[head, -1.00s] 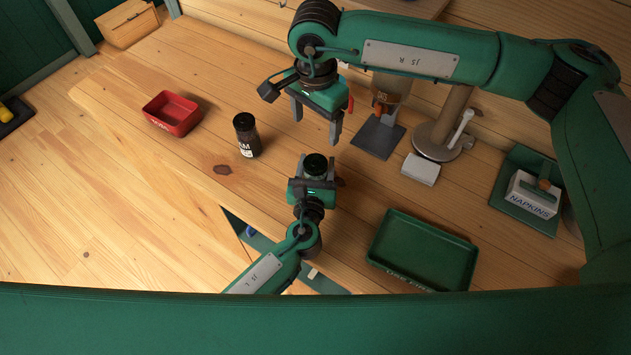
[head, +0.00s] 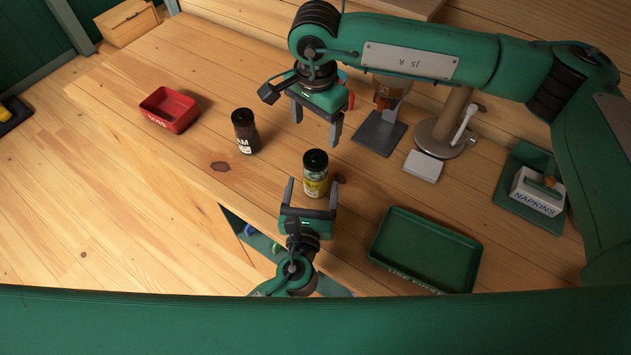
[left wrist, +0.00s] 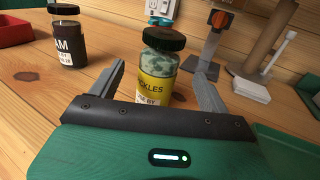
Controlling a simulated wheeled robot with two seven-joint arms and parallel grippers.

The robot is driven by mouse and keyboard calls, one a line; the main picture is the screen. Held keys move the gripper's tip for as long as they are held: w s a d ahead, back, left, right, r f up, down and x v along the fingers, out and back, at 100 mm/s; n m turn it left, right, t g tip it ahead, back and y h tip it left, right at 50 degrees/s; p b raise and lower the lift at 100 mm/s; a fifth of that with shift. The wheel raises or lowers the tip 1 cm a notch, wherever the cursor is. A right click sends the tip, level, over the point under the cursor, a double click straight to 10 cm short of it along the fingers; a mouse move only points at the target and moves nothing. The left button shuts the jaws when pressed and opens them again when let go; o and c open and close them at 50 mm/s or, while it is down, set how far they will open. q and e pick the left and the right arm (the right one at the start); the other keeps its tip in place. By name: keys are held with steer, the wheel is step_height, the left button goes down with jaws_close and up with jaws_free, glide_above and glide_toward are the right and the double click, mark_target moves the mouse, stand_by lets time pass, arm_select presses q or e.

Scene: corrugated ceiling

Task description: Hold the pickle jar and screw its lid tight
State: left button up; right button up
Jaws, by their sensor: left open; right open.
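The pickle jar (head: 315,176) stands upright on the wooden table, with a yellow label and a black lid (head: 315,158) on top. In the left wrist view the jar (left wrist: 156,75) is just beyond and between the fingers, and its label reads in part "CKLES". I cannot tell how tight the lid (left wrist: 163,38) is. My left gripper (head: 311,184) is open and empty on the near side of the jar, fingers pointing at it. My right gripper (head: 316,130) is open and empty, above and behind the jar, fingers pointing down.
A dark jam jar (head: 245,132) stands to the left, and a red tray (head: 168,112) lies further left. A green tray (head: 425,250) is at the right front. A grey stand (head: 379,135), a white block (head: 423,166), a paper-towel stand (head: 440,135) and a napkin box (head: 538,192) are to the right.

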arm_select(q)
steer(key=s, duration=0.2)
steer(key=s+b, duration=0.1)
steer(key=s, duration=0.2)
steer(key=shift+s+a, duration=0.35)
steer(key=shift+a, duration=0.05)
